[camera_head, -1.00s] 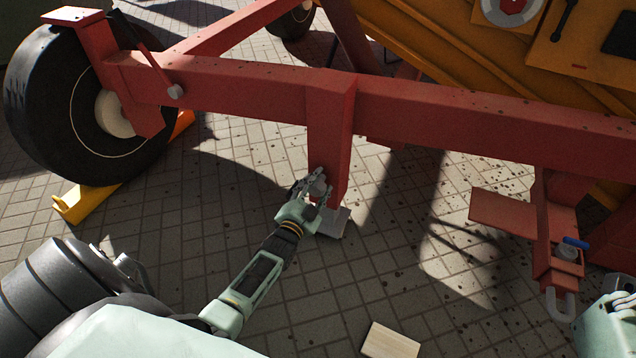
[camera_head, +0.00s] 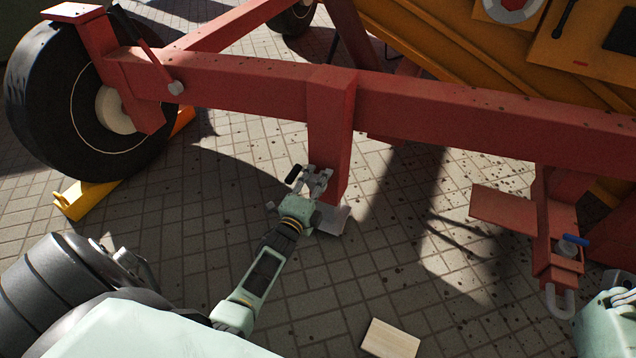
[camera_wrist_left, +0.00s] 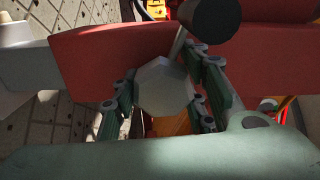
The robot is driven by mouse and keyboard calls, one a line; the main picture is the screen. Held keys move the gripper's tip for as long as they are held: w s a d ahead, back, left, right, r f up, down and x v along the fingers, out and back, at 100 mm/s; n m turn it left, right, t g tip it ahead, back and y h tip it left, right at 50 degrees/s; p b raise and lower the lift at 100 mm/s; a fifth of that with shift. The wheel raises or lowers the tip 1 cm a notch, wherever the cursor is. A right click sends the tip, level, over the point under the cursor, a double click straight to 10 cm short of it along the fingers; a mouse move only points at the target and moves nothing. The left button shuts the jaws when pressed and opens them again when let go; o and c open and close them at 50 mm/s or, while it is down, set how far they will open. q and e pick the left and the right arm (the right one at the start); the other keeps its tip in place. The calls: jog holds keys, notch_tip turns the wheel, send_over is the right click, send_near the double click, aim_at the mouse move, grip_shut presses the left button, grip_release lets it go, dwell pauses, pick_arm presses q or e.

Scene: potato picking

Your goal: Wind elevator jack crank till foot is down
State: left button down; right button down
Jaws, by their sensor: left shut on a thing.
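The red jack leg (camera_head: 329,125) hangs from the red beam of the elevator. Its grey foot (camera_head: 334,220) shows at the bottom, partly hidden by my gripper; I cannot tell if it touches the paving. My left gripper (camera_head: 318,180) is at the leg's lower end, shut on the jack crank. The crank's black handle (camera_head: 293,173) sticks out to the left of the fingers. In the left wrist view the grey faceted crank hub (camera_wrist_left: 163,88) sits between the fingers, and the black handle (camera_wrist_left: 208,18) is above it.
A wheel (camera_head: 85,115) stands at left with a yellow chock (camera_head: 88,198) against it. A wooden block (camera_head: 391,339) lies on the paving at the front. A red hitch with a blue-handled pin (camera_head: 572,242) is at right. Paving around the foot is clear.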

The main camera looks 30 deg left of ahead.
pick_arm(q)
jog(key=shift+d+f+m, duration=0.15)
jog(key=shift+d+m, duration=0.1)
jog(key=shift+m, duration=0.05)
jog(key=c, duration=1.1)
grip_release()
jog(key=shift+o, duration=0.3)
jog(key=shift+w, duration=0.1)
jog(key=shift+a, duration=0.1)
jog(key=s+d, duration=0.2)
jog(key=s, duration=1)
